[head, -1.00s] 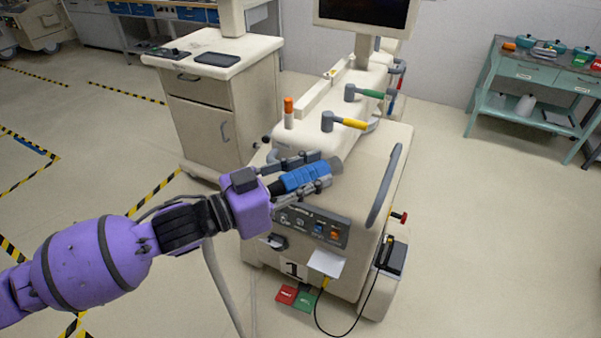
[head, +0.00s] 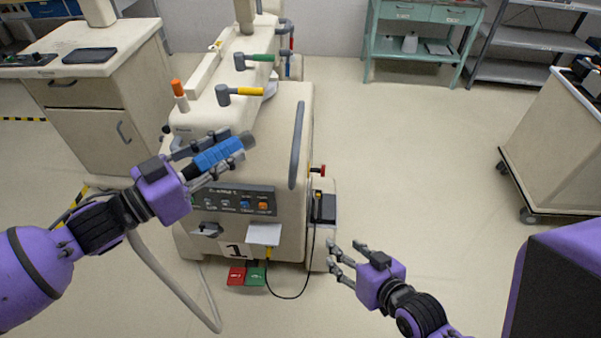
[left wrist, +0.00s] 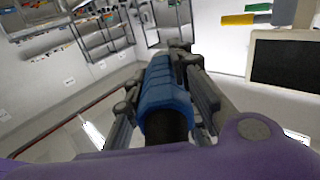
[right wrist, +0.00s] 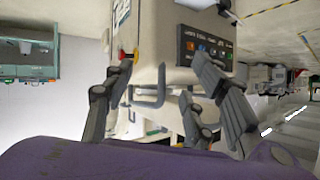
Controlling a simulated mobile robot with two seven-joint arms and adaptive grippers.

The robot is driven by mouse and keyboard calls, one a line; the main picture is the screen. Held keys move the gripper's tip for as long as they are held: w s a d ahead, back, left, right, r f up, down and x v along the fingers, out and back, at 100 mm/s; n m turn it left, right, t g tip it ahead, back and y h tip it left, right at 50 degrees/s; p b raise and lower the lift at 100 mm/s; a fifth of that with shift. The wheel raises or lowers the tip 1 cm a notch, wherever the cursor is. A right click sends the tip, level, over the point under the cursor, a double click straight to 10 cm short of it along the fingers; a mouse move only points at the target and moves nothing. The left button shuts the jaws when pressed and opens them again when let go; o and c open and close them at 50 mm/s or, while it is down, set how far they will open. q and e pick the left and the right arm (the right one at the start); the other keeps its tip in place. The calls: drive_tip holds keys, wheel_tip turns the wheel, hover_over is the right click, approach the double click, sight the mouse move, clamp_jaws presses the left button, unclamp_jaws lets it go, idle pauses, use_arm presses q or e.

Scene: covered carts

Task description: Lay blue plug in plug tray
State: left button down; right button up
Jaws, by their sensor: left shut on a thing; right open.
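The blue plug (head: 216,153) has a blue ribbed body with a grey end and a dark cable end. My left gripper (head: 228,147) is shut around it and holds it in the air in front of the machine cart (head: 290,130). The plug also shows between the fingers in the left wrist view (left wrist: 163,88). My right gripper (head: 341,256) is open and empty, low and to the right of the cart. A dark tray-like holder (head: 326,208) is on the cart's right side; I cannot tell whether it is the plug tray.
A grey cable hangs below my left gripper. The cart has a control panel (head: 237,203) and a side handle (head: 297,145). A beige cabinet (head: 85,130) stands left, a green table (head: 420,52) at the back, another cart (head: 555,145) right. The floor between is clear.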

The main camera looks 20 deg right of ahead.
drive_tip(key=w+a+r+m+t+y, duration=0.1)
drive_tip(key=w+a+r+y, duration=0.15)
drive_tip(key=r, duration=0.45)
drive_tip(key=w+a+r+m+t+y, duration=0.15)
drive_tip(key=w+r, duration=0.25)
drive_tip(key=r, duration=0.4)
use_arm(q)
drive_tip(key=shift+s, duration=0.1)
use_arm(e)
drive_tip(key=s+a+r+m+g+y, duration=0.1)
drive_tip(key=s+a+r+m+y, duration=0.15)
drive_tip(key=r, duration=0.35)
drive_tip(key=s+a+r+m+g+y, duration=0.1)
drive_tip(key=a+r+m+y, duration=0.3)
drive_tip(key=r, duration=0.3)
drive_tip(key=x, duration=1.2)
drive_tip(key=shift+w+d+f, duration=0.15)
drive_tip(key=shift+w+f, duration=0.2)
drive_tip(key=shift+w, duration=0.05)
drive_tip(key=shift+t+h, duration=0.25)
